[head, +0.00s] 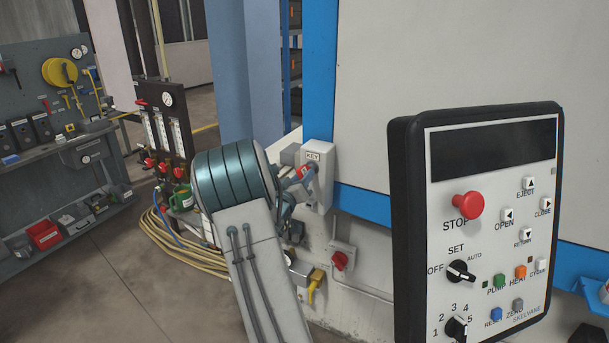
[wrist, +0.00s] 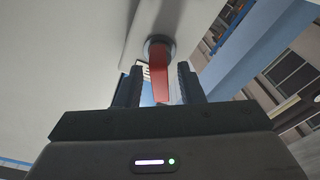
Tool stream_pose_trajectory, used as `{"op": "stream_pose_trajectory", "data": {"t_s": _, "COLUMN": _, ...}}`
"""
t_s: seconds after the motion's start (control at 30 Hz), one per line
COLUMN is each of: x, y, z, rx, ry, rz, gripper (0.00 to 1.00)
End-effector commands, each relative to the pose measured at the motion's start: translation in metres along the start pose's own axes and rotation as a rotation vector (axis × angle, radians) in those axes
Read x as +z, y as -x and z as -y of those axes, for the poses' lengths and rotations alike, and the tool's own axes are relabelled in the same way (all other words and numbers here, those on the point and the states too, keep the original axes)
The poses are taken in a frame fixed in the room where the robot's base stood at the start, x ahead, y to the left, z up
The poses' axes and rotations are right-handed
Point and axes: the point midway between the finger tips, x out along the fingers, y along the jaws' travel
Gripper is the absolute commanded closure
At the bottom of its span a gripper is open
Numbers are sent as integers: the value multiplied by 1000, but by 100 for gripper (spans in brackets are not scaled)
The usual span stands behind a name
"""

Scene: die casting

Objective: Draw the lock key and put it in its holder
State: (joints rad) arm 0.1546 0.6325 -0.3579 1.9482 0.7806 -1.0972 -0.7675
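The red lock key (wrist: 161,78) shows in the wrist view, its head end in a round metal socket (wrist: 158,45) on a pale housing. In the head view, a bit of red (head: 305,171) shows at the front of a light grey box (head: 320,190) labelled KEY, beside my gripper (head: 294,184). My gripper (wrist: 160,88) is open. Its two dark fingers stand on either side of the red key, with a visible gap on both sides. My arm hides part of the box's left side in the head view. I cannot tell a separate holder apart.
A control panel (head: 480,210) with a red stop button stands at the right. Below the KEY box are a red rotary switch (head: 341,260) and a yellow valve handle (head: 315,288). Gauges with hoses (head: 165,120) and a tool bench (head: 60,145) stand at the left; floor is open between.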

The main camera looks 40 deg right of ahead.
Motion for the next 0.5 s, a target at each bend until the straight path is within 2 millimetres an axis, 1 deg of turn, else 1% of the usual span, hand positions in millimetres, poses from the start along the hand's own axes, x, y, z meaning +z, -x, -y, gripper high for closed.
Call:
{"op": "stream_pose_trajectory", "data": {"t_s": 0.07, "x": 0, "y": 0, "z": 0, "rx": 0, "ry": 0, "rz": 0, "gripper": 65}}
{"op": "stream_pose_trajectory", "data": {"t_s": 0.1, "x": 0, "y": 0, "z": 0, "rx": 0, "ry": 0, "rz": 0, "gripper": 71}}
{"op": "stream_pose_trajectory", "data": {"t_s": 0.17, "x": 0, "y": 0, "z": 0, "rx": 0, "ry": 0, "rz": 0, "gripper": 88}}
{"op": "stream_pose_trajectory", "data": {"t_s": 0.2, "x": 0, "y": 0, "z": 0, "rx": 0, "ry": 0, "rz": 0, "gripper": 99}}
{"op": "stream_pose_trajectory", "data": {"t_s": 0.23, "x": 0, "y": 0, "z": 0, "rx": 0, "ry": 0, "rz": 0, "gripper": 100}}
{"op": "stream_pose_trajectory", "data": {"t_s": 0.5, "x": -1, "y": 0, "z": 0, "rx": -4, "ry": 29, "rz": 0, "gripper": 100}}
